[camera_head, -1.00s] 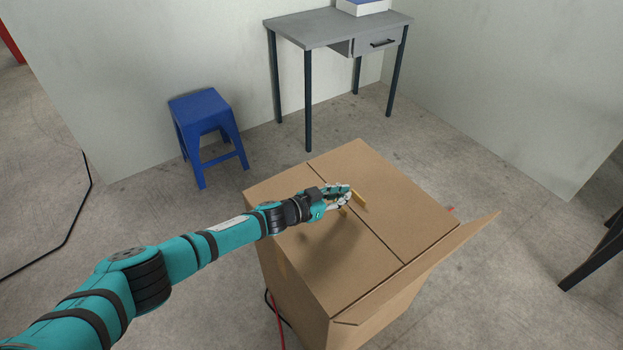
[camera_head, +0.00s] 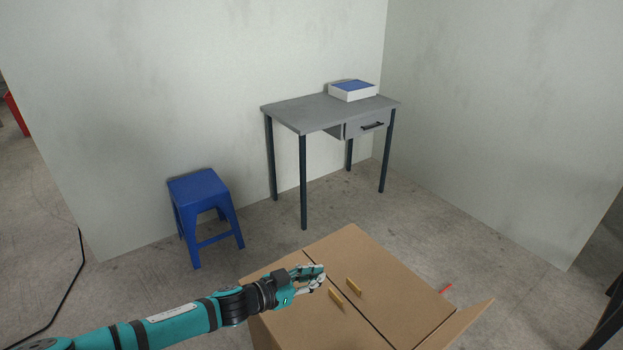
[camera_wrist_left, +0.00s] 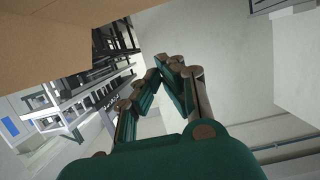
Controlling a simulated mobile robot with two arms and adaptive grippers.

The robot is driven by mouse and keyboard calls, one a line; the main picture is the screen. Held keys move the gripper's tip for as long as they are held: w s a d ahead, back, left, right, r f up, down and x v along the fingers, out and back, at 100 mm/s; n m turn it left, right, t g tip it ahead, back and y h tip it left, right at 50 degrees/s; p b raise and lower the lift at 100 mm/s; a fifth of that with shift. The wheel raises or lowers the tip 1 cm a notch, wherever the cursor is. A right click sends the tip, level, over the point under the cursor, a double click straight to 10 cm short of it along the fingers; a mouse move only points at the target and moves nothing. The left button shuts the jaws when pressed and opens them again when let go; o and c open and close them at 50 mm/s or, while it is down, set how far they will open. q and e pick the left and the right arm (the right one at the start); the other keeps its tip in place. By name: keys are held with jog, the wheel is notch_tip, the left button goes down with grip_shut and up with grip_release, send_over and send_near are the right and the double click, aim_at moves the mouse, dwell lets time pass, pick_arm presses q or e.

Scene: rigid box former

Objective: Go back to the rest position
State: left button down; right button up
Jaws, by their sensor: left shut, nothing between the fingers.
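My left gripper (camera_head: 316,277) is shut and empty, over the left part of the cardboard box's top in the head view. Its fingers also show in the left wrist view (camera_wrist_left: 165,75), with their tips together. The box (camera_head: 395,275) stands at the bottom middle of the head view. A flap (camera_head: 462,322) sticks out at the near right edge. My right gripper is not in view.
A blue stool (camera_head: 199,187) stands left of a grey desk (camera_head: 300,112) by the wall. A white box with a blue top (camera_head: 352,91) sits on the desk. A dark frame stands at the right edge. A black cable (camera_head: 70,283) lies on the floor at left.

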pick_arm(q)
jog(key=s+d+n+t+y, duration=0.2)
jog(key=s+d+n+y, duration=0.15)
jog(key=s, duration=0.55)
jog(key=s+a+f+n+g+y, duration=0.2)
jog(key=s+a+n+g+y, duration=0.15)
jog(key=s+a, duration=0.95)
jog(key=s+a+f+n+g+y, duration=0.25)
jog(key=s+a+y, duration=0.25)
jog(key=s+a, duration=0.75)
notch_tip(320, 180, down, 28)
jog(key=s+g, duration=0.2)
jog(key=s+a+f+g, duration=0.1)
jog(key=s+a+f, duration=0.2)
jog(key=s+f, duration=1.1)
jog(key=shift+s+f+m, duration=0.35)
jog(key=shift+s, duration=0.5)
